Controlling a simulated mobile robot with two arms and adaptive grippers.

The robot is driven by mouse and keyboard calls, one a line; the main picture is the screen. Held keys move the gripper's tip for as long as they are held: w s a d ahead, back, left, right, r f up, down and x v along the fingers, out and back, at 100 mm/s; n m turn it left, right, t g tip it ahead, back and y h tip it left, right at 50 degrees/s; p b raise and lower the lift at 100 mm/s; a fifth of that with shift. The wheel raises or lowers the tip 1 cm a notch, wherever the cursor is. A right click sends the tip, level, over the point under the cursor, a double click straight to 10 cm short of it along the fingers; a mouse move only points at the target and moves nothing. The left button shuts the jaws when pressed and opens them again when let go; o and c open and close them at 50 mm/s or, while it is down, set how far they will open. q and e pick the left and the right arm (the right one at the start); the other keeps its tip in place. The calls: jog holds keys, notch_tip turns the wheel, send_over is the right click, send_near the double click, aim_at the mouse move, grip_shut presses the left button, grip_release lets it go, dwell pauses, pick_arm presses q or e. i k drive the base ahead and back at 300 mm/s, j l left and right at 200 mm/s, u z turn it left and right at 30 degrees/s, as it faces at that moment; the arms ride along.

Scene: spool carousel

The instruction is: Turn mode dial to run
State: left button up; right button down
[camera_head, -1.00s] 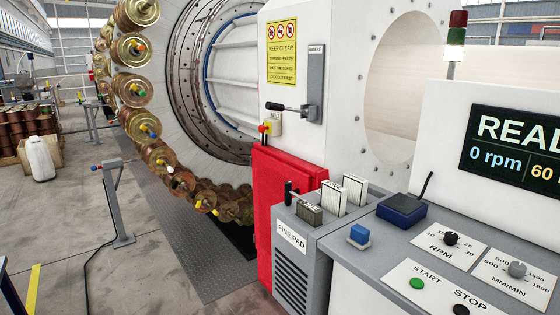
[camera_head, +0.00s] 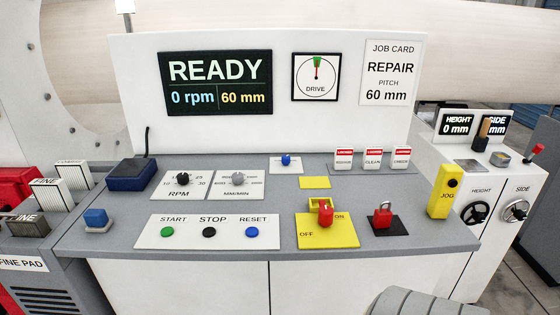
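No dial with a readable "mode" or "run" label shows. A small blue knob (camera_head: 286,160) stands on a blank-looking white plate at the back of the grey console top (camera_head: 330,190); any marks on the plate are too small to read. Left of it are the black RPM dial (camera_head: 183,178) and the grey MM/MIN dial (camera_head: 238,179). A red handle (camera_head: 325,210) stands on a yellow plate marked OFF and ON.
The screen (camera_head: 216,83) reads READY, 0 rpm, 60 mm. A job card (camera_head: 390,72) reads REPAIR. START, STOP and RESET buttons (camera_head: 209,232) sit at the front. A red padlock (camera_head: 383,215) and yellow JOG box (camera_head: 445,192) stand to the right.

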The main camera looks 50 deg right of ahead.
aim_at(285, 159)
jog(key=z, duration=1.75)
